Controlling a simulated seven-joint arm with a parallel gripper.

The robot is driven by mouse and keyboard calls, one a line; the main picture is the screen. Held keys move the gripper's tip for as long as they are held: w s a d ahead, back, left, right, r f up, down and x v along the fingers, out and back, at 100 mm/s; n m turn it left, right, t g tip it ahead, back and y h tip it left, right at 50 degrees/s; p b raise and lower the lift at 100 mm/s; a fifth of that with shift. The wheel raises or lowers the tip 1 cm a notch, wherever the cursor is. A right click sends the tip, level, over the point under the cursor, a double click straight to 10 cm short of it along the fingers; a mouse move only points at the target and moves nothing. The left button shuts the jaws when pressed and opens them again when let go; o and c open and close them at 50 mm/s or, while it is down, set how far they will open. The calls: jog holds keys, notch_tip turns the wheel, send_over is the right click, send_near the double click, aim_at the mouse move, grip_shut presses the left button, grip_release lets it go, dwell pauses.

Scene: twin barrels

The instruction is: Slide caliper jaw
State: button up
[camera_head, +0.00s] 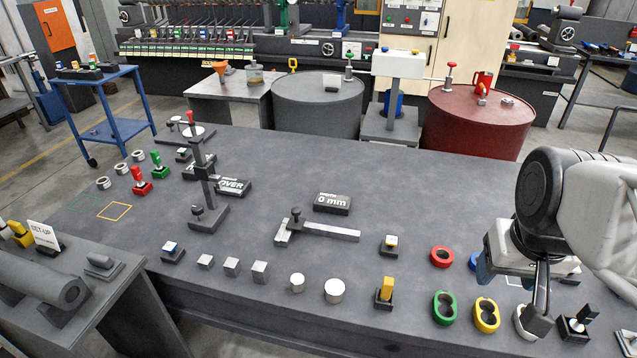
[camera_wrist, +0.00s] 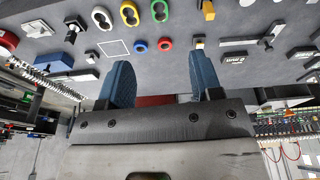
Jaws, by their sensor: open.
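The caliper (camera_head: 335,231) lies flat on the dark bench, a light grey beam running left to right. A dark sliding jaw with an upright knob (camera_head: 296,215) sits near its left end, close to the fixed jaw; any gap between them is too small to tell. In the wrist view the caliper (camera_wrist: 240,42) shows at the upper right, beyond my fingers, with its knob (camera_wrist: 267,42). My gripper (camera_wrist: 164,78) is open and empty, with blue-padded fingers apart. In the head view my gripper (camera_head: 537,300) is at the right side of the bench, well away from the caliper.
A "0 mm" block (camera_head: 332,203) lies just behind the caliper. A stand with a tall post (camera_head: 203,180) is to its left. A small button block (camera_head: 389,245) is to its right. Metal cubes (camera_head: 232,267) and cylinders (camera_head: 335,291) stand in front. Coloured rings (camera_head: 442,257) lie near my gripper.

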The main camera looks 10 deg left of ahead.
jog(key=w+a+n, duration=0.2)
jog(key=w+a, duration=0.1)
jog(key=w, duration=0.4)
jog(key=w+a+n, duration=0.1)
jog(key=w+a, duration=0.3)
jog(key=w, duration=0.2)
jog(key=n+g, duration=0.3)
jog(key=n, duration=0.6)
send_over(296, 209)
notch_tip(296, 209, down, 22)
jog(key=shift+d+f, duration=0.15)
jog(key=shift+f, duration=0.1)
jog(key=shift+a+f, duration=0.15)
jog(key=shift+a, duration=0.05)
jog(key=shift+f, duration=0.15)
jog(key=shift+f, duration=3.75)
